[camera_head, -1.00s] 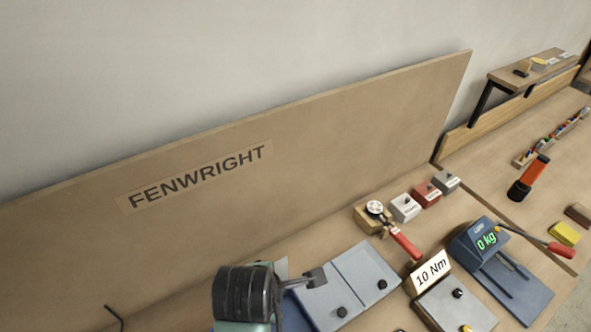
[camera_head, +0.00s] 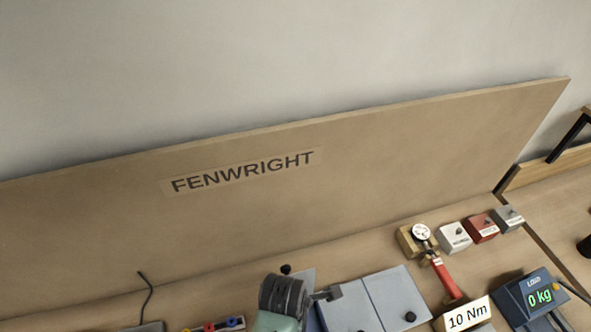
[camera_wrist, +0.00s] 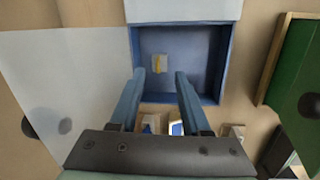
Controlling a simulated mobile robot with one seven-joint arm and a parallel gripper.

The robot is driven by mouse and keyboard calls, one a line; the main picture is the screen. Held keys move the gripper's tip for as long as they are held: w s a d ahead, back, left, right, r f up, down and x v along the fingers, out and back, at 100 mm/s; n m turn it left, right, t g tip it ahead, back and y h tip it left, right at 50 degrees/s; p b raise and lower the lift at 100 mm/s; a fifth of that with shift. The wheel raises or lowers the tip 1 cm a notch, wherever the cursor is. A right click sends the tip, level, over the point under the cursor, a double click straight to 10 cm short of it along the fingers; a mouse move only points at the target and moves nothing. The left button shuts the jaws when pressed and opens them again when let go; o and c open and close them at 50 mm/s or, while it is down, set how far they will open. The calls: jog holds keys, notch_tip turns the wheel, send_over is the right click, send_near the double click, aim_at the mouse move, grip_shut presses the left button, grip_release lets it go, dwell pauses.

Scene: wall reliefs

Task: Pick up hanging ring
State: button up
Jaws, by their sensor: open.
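I cannot make out a hanging ring in either view. In the wrist view my gripper (camera_wrist: 160,73) has its two blue-grey fingers apart with nothing between them. The fingers point towards an open blue box (camera_wrist: 219,75) with a dark blue inside. A small pale and yellow piece (camera_wrist: 158,64) shows inside it, in line with the gap between the fingertips; I cannot tell what it is.
Grey lids with black knobs (camera_head: 398,292) lie right of my wrist. Farther right are a gauge (camera_head: 421,232), a red-handled tool (camera_head: 447,280), a "10 Nm" sign (camera_head: 467,314) and a scale (camera_head: 538,297). The "FENWRIGHT" board (camera_head: 370,160) stands behind. The wrist view shows a green panel (camera_wrist: 303,75) at right.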

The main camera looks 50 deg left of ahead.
jog(key=shift+s+a+f, duration=0.15)
jog(key=shift+f, duration=0.25)
jog(key=shift+w+a+f+p, duration=0.15)
jog(key=shift+w+f+p, duration=0.05)
jog(key=shift+f, duration=0.75)
jog(key=shift+w+a+f+p, duration=0.1)
jog(key=shift+w+f+p, duration=0.1)
jog(key=shift+f, duration=0.75)
jog(key=shift+s, duration=0.1)
grip_shut()
